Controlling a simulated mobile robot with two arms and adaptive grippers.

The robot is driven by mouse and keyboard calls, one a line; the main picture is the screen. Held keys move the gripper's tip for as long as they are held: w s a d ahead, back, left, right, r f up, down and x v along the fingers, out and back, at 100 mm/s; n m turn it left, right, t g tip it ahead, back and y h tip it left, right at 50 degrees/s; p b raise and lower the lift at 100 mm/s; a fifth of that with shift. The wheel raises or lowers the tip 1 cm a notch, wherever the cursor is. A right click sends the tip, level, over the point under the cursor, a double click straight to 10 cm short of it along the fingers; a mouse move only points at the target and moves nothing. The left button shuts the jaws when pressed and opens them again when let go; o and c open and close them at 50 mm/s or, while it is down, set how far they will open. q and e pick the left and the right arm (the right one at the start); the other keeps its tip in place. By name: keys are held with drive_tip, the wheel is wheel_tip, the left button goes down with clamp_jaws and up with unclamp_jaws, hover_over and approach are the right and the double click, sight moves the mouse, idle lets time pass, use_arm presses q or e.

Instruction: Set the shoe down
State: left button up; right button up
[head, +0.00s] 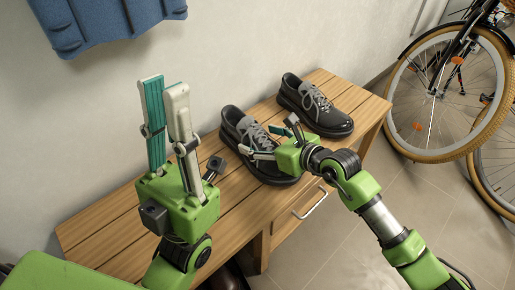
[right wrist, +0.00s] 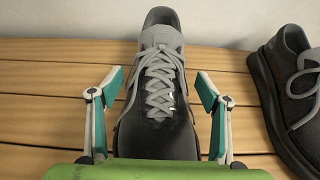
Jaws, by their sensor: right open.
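Two black shoes with grey laces stand upright on the slatted wooden bench (head: 115,228). The left shoe (head: 236,125) is partly hidden by my right gripper in the head view; it also shows in the right wrist view (right wrist: 160,85). My right gripper (head: 274,142) is open, with one finger on each side of this shoe and a gap to it; its fingers show in the right wrist view (right wrist: 161,92). The other shoe (head: 318,108) stands to the right and shows partly in the right wrist view (right wrist: 290,85). My left gripper (head: 165,92) points upward over the bench's left part, empty, fingers slightly apart.
A blue item (head: 105,22) hangs on the wall at the upper left. A drawer handle (head: 312,204) is on the bench's front. A bicycle (head: 450,95) stands at the right on the tiled floor. The bench's left part is bare.

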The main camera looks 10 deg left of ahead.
drive_tip(key=c, duration=1.5)
drive_tip(key=shift+r, duration=0.1)
drive_tip(key=shift+c, duration=0.7)
